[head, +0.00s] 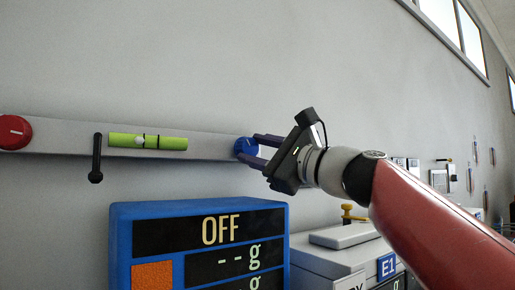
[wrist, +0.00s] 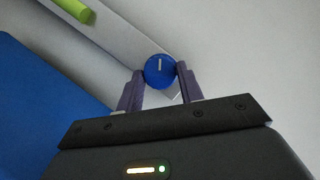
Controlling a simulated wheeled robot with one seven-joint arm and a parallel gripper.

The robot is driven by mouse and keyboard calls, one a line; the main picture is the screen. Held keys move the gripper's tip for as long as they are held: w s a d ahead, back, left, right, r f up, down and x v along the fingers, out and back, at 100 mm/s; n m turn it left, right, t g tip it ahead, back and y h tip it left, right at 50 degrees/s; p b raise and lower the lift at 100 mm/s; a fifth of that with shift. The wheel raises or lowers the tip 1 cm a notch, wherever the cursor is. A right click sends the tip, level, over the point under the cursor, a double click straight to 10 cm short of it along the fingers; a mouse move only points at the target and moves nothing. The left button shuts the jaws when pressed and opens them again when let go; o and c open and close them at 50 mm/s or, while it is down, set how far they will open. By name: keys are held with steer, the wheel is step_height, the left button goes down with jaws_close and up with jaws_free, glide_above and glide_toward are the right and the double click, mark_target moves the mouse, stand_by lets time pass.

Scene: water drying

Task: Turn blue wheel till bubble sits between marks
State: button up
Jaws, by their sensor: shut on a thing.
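The blue wheel (head: 246,147) is at the right end of a pale bar on the wall. In the wrist view the blue wheel (wrist: 159,72) shows a white pointer line, nearly upright. My gripper (wrist: 160,78) is shut on the wheel, with one purple finger on each side. In the head view my gripper (head: 250,147) reaches it from the right. The lime-green level vial (head: 168,143) sits left of the wheel on the bar. Its pale bubble (head: 139,141) lies by the left dark mark, left of the middle between the marks. The vial (wrist: 73,8) is partly cut off in the wrist view.
A red wheel (head: 14,133) is at the bar's left end. A black lever (head: 96,160) hangs left of the vial. A blue display box (head: 160,208) reading OFF stands below the bar. A grey machine labelled E1 (head: 340,259) stands below my arm. The wall above is clear.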

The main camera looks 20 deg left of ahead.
steer(key=n, duration=0.2)
steer(key=n+g+h+p, duration=0.1)
steer(key=n, duration=0.1)
steer(key=n+g+p, duration=0.1)
steer(key=n, duration=0.2)
steer(key=shift+w+d+r+h, duration=0.1)
steer(key=shift+r+h, duration=0.2)
steer(key=shift+h, duration=0.1)
steer(key=n+h, duration=0.1)
steer(key=n, duration=0.2)
steer(key=n+h, duration=0.1)
steer(key=n, duration=0.1)
steer(key=shift+r+n+g+p, duration=0.1)
steer(key=shift+n+g+p, duration=0.2)
steer(key=shift+n+p, duration=0.1)
steer(key=shift+h, duration=0.3)
steer(key=o, duration=1)
steer(key=b+v, duration=0.1)
steer(key=v, duration=0.6)
steer(key=shift+d, duration=0.3)
